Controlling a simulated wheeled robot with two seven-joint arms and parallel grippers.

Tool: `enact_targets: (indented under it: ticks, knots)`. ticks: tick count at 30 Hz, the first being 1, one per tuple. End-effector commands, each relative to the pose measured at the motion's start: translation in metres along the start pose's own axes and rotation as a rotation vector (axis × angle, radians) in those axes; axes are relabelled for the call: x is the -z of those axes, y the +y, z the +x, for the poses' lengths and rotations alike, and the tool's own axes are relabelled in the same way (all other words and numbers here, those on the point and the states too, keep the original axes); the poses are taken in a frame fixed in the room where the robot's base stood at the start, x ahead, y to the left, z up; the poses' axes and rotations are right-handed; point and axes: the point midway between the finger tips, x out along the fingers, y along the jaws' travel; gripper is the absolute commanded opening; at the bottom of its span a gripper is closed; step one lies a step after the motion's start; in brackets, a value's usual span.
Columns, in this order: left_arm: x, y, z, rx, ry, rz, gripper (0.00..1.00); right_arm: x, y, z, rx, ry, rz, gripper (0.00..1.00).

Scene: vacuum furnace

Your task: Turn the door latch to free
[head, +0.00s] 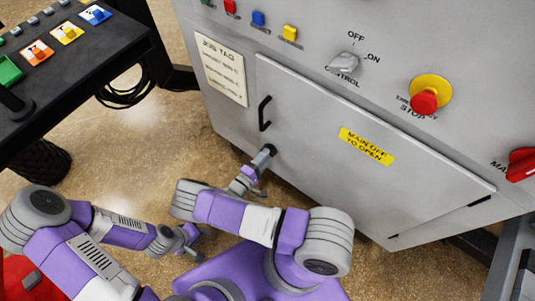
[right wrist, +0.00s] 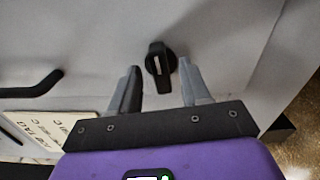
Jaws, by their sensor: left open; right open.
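The door latch (right wrist: 160,60) is a black knob with a white line on its grip, on the grey door panel (right wrist: 105,40). The line runs nearly up and down in the right wrist view. In the head view only a dark bit of the latch (head: 271,149) shows past my right gripper (head: 264,158). That gripper is open, with its two grey fingers on either side of the latch and its tips close to it. No finger contact with the latch can be made out. My left gripper (head: 192,241) is open and empty, low over the floor, away from the door.
A black door handle (head: 264,113) sits above the latch. A job tag (head: 222,70), a yellow label (head: 367,147), a control knob (head: 343,64) and a red emergency stop (head: 424,101) are on the furnace front. A dark cart (head: 75,75) with coloured tiles stands left.

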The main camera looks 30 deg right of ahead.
Motion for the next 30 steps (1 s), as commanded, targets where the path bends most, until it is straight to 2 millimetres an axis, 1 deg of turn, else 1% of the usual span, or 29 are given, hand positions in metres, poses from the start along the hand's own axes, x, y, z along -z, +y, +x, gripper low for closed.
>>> enact_targets:
  ticks: [1,6,10,14,30]
  knots:
    - [0.000,0.001,-0.003,0.000,0.000,0.000,0.43,0.001,0.002,-0.010,-0.001,0.005,0.000,0.47]
    - [0.000,0.002,-0.006,0.000,0.000,0.000,0.43,0.000,0.001,-0.037,0.000,0.003,0.001,0.47]
    - [0.000,0.003,-0.008,0.000,0.000,0.000,0.43,0.000,0.001,-0.050,-0.001,0.002,0.001,0.47]
    - [0.000,0.003,-0.008,0.000,0.000,0.000,0.43,0.000,0.000,-0.053,0.000,0.001,0.000,0.47]
    - [0.000,0.003,-0.007,0.000,0.000,0.000,0.43,0.000,0.000,-0.053,0.000,0.000,0.000,0.47]
